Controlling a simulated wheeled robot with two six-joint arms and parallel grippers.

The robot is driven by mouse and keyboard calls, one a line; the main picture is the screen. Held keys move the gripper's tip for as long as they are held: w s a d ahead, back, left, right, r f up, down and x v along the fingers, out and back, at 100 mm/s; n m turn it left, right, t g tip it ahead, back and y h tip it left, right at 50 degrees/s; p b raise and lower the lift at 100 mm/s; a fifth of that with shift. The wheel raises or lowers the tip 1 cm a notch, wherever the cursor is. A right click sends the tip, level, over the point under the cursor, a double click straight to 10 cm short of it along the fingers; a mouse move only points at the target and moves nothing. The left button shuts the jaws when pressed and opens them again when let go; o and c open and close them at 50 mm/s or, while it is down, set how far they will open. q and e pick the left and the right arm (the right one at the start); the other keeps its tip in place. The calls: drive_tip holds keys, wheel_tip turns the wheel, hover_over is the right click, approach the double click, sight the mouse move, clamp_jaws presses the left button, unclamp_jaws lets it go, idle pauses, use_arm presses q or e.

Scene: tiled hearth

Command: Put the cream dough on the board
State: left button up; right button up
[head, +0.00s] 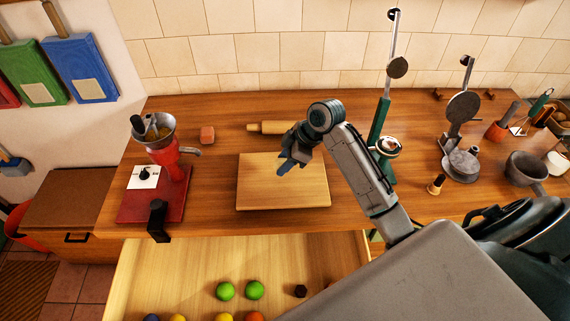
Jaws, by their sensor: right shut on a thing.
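The wooden board (254,196) lies flat on the counter, its middle partly covered by my right gripper. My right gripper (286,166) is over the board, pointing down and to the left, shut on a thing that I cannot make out. A bluish tip shows at its end. I cannot tell how high it is above the board. I see no cream dough; it may be hidden by the gripper. My left gripper is not in view.
A rolling pin (268,128) lies behind the board. A red grinder (165,157) stands left, a green-handled press (379,121) right. Below, an open drawer (185,265) holds green balls (225,291), a dark piece (300,291) and other coloured balls. Bare counter lies left of the board.

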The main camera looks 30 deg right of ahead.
wheel_tip(320, 180, down, 3)
drive_tip(key=shift+r+p, duration=0.15)
drive_tip(key=shift+p, duration=0.7)
drive_tip(key=shift+f, duration=0.4)
drive_tip(key=shift+f, duration=0.15)
drive_tip(key=o, duration=0.9)
drive_tip(key=shift+o, duration=0.2)
